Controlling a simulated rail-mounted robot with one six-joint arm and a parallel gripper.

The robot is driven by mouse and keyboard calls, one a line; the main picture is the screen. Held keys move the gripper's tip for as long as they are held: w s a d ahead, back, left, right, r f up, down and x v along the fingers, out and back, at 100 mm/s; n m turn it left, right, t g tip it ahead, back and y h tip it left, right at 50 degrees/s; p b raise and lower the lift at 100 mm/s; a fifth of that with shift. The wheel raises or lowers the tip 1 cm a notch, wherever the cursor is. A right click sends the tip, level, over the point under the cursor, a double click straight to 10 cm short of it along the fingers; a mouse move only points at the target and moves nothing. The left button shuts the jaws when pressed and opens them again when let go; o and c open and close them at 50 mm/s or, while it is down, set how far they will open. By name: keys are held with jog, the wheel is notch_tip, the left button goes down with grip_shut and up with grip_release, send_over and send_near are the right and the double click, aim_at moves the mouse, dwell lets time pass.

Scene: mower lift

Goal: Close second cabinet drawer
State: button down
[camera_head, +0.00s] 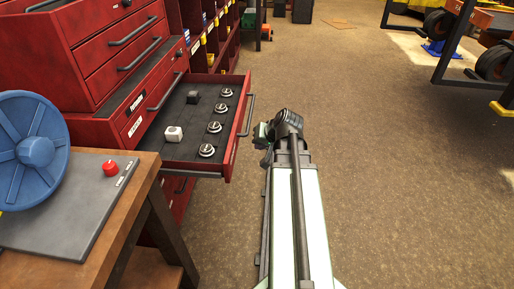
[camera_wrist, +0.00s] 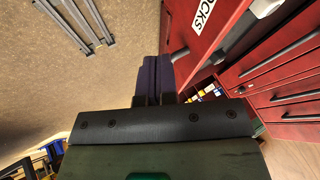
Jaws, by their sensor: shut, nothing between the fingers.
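The red cabinet (camera_head: 105,50) stands at the left in the head view. One of its drawers (camera_head: 165,147) is pulled out, with a dark lining, several round metal pieces and two small blocks in it. Its red front (camera_head: 238,130) with a dark handle (camera_head: 248,103) faces right. My gripper (camera_head: 262,134) is just right of this front, with a small gap in the picture; I cannot tell whether they touch. In the wrist view the two dark fingers (camera_wrist: 155,65) are together and empty, beside a red panel (camera_wrist: 190,30) with a white label.
A wooden workbench (camera_head: 110,240) with a blue wheel (camera_head: 32,150) and a red button (camera_head: 110,168) stands at the lower left. Red shelving with bins (camera_head: 205,30) lies beyond the cabinet. A dark lift frame (camera_head: 450,50) is at the upper right. The brown floor between is clear.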

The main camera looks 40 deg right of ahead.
aim_at(235, 152)
jog(key=w+a+f+b, duration=0.1)
jog(key=w, duration=0.1)
jog(key=w+a+f+b, duration=0.1)
jog(key=w+f, duration=0.1)
jog(key=w+a+f+b, duration=0.1)
jog(key=w+f+b, duration=0.1)
jog(key=w, duration=0.1)
jog(key=shift+f, duration=0.25)
jog(key=shift+w+a, duration=0.1)
jog(key=shift+w, duration=0.05)
